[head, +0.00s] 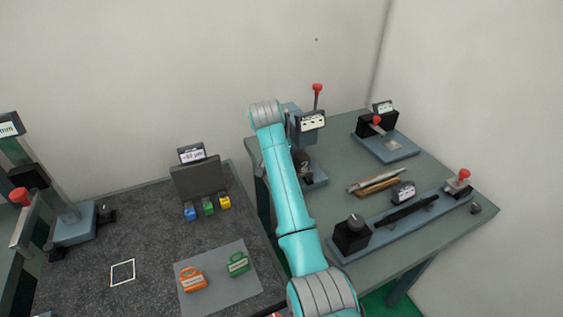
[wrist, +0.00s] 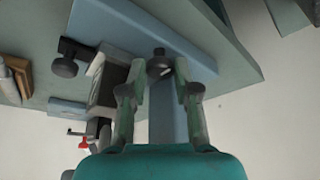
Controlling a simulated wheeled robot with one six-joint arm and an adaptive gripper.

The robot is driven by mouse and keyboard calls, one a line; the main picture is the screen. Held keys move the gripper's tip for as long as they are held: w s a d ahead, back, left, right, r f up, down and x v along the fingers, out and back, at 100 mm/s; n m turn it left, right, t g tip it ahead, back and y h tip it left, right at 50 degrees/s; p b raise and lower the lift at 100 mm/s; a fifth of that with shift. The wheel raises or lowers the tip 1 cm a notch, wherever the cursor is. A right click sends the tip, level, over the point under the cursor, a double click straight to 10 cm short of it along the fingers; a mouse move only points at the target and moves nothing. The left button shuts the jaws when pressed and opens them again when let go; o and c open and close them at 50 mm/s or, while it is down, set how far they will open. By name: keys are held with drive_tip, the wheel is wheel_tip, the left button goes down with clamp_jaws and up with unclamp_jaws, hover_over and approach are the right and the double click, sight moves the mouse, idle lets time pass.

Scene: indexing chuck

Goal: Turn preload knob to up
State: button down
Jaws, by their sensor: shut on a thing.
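A dark round knob (wrist: 159,65), which I take for the preload knob, sits on a blue-grey body (wrist: 168,120) in the wrist view. My gripper (wrist: 159,70) has one finger on each side of it, and is shut on it. A short pale mark shows at the knob's right side; I cannot tell its setting. In the head view the chuck station has a small display (head: 312,122) and a red-topped lever (head: 317,88). My arm hides the knob and my gripper there.
A second black knob (wrist: 66,67) and a black block (wrist: 106,88) are left of my fingers. On the right bench (head: 440,235) are a long blue fixture (head: 385,235), a wooden tray (head: 376,187) and a red-knobbed device (head: 390,145). A dark stone plate (head: 100,230) is at left.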

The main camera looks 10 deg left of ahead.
drive_tip(key=c, duration=0.8)
unclamp_jaws()
drive_tip(key=shift+c, duration=0.2)
